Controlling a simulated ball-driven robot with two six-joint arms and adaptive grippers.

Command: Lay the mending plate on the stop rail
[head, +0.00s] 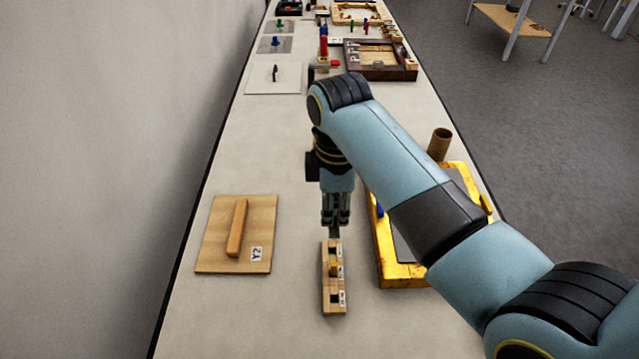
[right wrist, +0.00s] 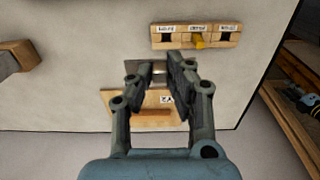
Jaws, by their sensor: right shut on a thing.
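My right gripper (head: 336,224) points down above the table, just beyond the far end of the slotted wooden rack. In the right wrist view its fingers (right wrist: 165,72) are shut on a small grey metal piece (right wrist: 148,68), probably the mending plate. The fingers partly hide it, and in the head view only a thin dark bit (head: 334,232) shows below the fingertips. At left, a flat wooden board (head: 214,250) marked Y2 carries a raised orange-brown bar (head: 237,228), possibly the stop rail. The board also shows in the right wrist view (right wrist: 118,103), partly behind the fingers.
The slotted rack (head: 331,300) has labels and a yellow block in its middle slot. A yellow-framed tray (head: 402,277) lies at right, partly hidden by my arm, with a brown cup (head: 438,144) behind it. Other boards and trays stand far back. Table between board and rack is clear.

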